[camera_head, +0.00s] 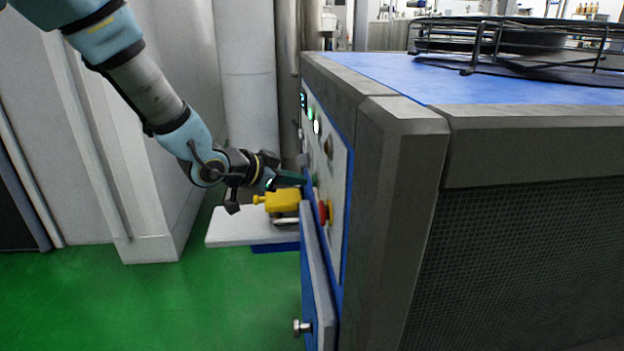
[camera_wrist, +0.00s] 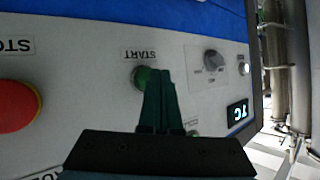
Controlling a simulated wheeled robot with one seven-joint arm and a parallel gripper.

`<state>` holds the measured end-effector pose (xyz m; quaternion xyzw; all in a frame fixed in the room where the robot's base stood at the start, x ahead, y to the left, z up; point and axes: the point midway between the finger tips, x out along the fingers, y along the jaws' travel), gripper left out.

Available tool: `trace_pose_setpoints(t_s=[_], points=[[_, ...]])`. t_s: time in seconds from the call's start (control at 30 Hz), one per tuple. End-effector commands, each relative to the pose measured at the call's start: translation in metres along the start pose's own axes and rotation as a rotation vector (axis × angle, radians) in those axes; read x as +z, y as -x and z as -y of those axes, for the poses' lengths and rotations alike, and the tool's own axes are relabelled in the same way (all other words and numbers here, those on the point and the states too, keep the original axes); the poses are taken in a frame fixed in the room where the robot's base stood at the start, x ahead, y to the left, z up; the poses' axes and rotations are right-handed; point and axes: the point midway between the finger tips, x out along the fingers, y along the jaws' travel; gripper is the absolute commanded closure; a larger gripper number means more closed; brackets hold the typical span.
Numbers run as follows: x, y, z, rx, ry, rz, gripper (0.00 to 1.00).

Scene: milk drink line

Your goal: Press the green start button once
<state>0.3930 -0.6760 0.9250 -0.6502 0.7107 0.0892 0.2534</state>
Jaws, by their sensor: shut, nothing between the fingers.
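The green start button (camera_wrist: 141,76) sits on the white control panel under an upside-down START label (camera_wrist: 140,55) in the wrist view. My gripper (camera_wrist: 160,74) is shut and empty, its fingertips overlapping the button's right part and hiding some of it. In the head view my gripper (camera_head: 301,179) points right at the panel face, close to the green button (camera_head: 315,180). I cannot tell whether the fingertips touch the button or hover just in front of it.
A red stop button (camera_wrist: 17,106) lies left in the wrist view, and a grey knob (camera_wrist: 212,58) and a lit display (camera_wrist: 238,112) lie right.

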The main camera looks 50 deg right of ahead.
Motion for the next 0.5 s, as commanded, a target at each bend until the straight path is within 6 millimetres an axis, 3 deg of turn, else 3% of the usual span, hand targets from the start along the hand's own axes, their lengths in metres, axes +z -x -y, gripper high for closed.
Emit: trace_pose_setpoints(t_s=[0.5], points=[[0.0051, 0.0083, 0.0065, -0.002, 0.003, 0.001, 1.00]])
